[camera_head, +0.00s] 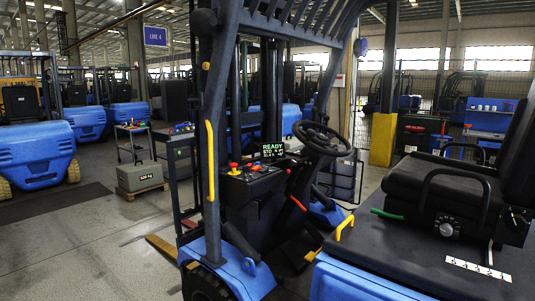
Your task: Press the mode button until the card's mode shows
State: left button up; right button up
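A blue forklift fills the middle and right. Its small dark display (272,150) shows green text, "READY" above a line starting "STD"; the rest of that line is too small to read surely. The display stands on a black control console (252,176), which has a red knob (234,167) and some small buttons. I cannot tell which one is the mode button. A white strip with dark marks (478,268) lies on the dark cover at the lower right; I cannot tell whether it is the card. Neither of my grippers is in view.
The steering wheel (322,138) stands right of the display. A blue upright post (211,130) with a yellow grab handle stands left of the console. The black seat (460,185) is at right.

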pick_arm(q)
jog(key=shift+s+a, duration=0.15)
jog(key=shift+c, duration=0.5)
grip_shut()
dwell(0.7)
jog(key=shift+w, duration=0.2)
